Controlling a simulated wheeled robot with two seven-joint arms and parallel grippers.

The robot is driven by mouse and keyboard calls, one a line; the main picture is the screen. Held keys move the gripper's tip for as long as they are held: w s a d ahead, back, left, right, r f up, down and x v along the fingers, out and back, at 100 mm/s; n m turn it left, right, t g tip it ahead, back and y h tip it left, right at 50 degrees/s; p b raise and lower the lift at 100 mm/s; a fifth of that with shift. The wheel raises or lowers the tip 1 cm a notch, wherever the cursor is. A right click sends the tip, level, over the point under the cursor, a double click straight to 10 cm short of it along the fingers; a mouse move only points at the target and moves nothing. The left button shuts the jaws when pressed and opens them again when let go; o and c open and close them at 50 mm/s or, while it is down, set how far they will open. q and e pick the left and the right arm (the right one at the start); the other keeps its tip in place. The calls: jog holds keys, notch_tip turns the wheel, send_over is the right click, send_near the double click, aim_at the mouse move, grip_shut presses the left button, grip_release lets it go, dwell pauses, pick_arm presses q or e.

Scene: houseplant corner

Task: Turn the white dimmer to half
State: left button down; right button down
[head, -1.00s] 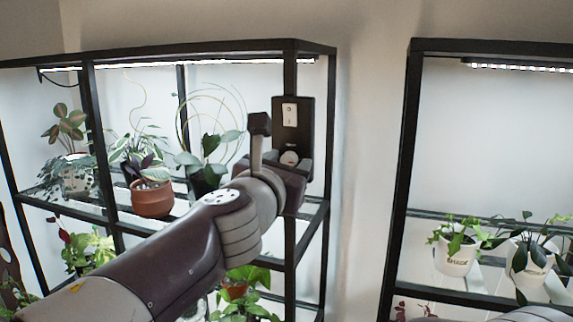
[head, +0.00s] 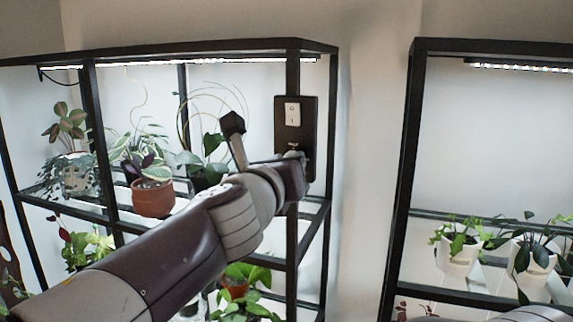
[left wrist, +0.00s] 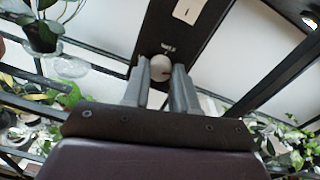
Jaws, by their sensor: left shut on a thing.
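In the head view my left wrist hides the dimmer and the fingertips. My right gripper is not in view.
The panel is fixed to a post of a black shelf frame (head: 293,235) holding several plants, among them one in a terracotta pot (head: 152,198). A second black shelf (head: 399,190) with white pots stands at right. Bare wall lies between them.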

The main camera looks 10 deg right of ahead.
pick_arm(q)
jog(key=n, duration=1.2)
jog(key=shift+w+f+g+h, duration=0.1)
jog(key=shift+f+g+h, duration=0.05)
jog(key=shift+g+h, duration=0.2)
jog(key=shift+n, duration=0.4)
jog(key=c, duration=0.9)
grip_release()
